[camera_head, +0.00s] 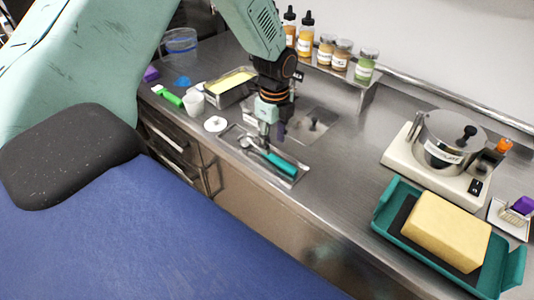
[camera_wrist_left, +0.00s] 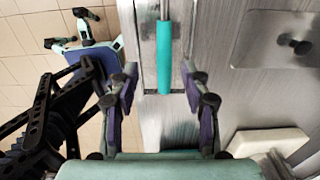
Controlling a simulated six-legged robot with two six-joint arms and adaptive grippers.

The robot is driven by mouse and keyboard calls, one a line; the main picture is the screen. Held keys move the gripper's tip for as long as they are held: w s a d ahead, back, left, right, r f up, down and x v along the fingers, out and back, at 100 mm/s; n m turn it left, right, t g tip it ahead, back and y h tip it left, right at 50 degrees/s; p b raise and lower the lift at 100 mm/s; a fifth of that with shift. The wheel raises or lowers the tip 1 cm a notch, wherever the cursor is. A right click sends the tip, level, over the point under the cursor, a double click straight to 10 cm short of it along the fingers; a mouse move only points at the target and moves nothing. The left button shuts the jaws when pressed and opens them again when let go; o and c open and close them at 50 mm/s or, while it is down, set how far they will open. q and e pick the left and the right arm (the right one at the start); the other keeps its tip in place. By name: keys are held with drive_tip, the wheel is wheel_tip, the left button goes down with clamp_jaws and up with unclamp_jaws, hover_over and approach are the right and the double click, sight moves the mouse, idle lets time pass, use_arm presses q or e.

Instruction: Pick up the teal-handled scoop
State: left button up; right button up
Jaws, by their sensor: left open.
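The teal-handled scoop lies in a shallow metal tray (camera_head: 291,182) near the counter's front edge. In the head view its teal handle (camera_head: 281,164) points right and toward the front, and its metal head is at the left, partly behind my gripper. My left gripper (camera_head: 268,130) is open and points down above the scoop. In the left wrist view the teal handle (camera_wrist_left: 164,60) runs between the two spread fingers of my left gripper (camera_wrist_left: 160,78), with a gap on each side. My right gripper is in neither view.
A metal lid with a knob (camera_head: 313,124) is set in the counter behind the scoop. Several bottles and jars (camera_head: 326,50) stand on a back shelf. At right are a lidded pot (camera_head: 447,140) and a teal tray (camera_head: 382,213) with a yellow block (camera_head: 447,230). Bare counter lies between.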

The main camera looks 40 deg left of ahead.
sight(276, 158)
use_arm(q)
drive_tip(key=f, duration=0.5)
drive_tip(key=shift+w+d+f+p, duration=0.2)
drive_tip(key=shift+w+f+p, duration=0.15)
drive_tip(key=shift+p, duration=0.05)
drive_tip(key=shift+s+f, duration=0.15)
drive_tip(key=shift+f, duration=0.2)
drive_tip(key=shift+d+r, duration=0.1)
drive_tip(key=shift+d, duration=0.1)
drive_tip(key=shift+c, duration=0.5)
drive_tip(key=shift+a, duration=0.2)
drive_tip(key=c, duration=0.5)
drive_tip(key=shift+d, duration=0.1)
clamp_jaws()
